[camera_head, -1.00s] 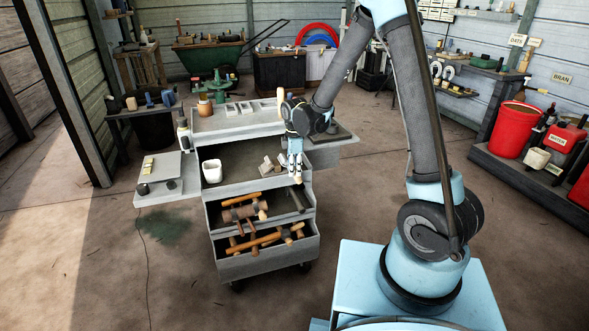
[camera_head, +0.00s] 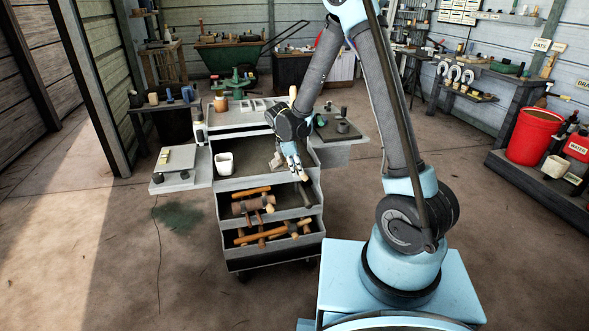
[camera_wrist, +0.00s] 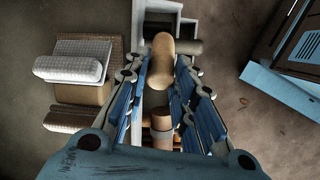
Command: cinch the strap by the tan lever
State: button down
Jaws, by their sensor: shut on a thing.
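My gripper (camera_head: 296,170) is low over the front right of the grey caddy's middle shelf. In the wrist view my gripper (camera_wrist: 160,76) has its blue-padded fingers on either side of a tan rounded lever (camera_wrist: 162,55) and is shut on it. The lever's tan end (camera_head: 304,178) shows just past the fingertips in the head view. I cannot clearly make out the strap. A pale textured rounded piece on a brown base (camera_wrist: 72,68) lies left of the fingers in the wrist view, and I cannot tell what it is.
The caddy (camera_head: 270,252) has open front trays with several wooden-handled hammers below my gripper. A white cup (camera_head: 224,163) stands on the shelf to the left. Side shelves stick out left (camera_head: 180,180) and right (camera_head: 338,137). The floor left of the caddy is mostly clear.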

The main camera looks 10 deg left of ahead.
jog(key=c, duration=1.3)
grip_release()
jog(key=shift+a+r, duration=0.1)
jog(key=shift+r, duration=0.05)
jog(key=v, duration=1.1)
jog(key=shift+a+r, duration=0.15)
jog(key=shift+r, duration=0.15)
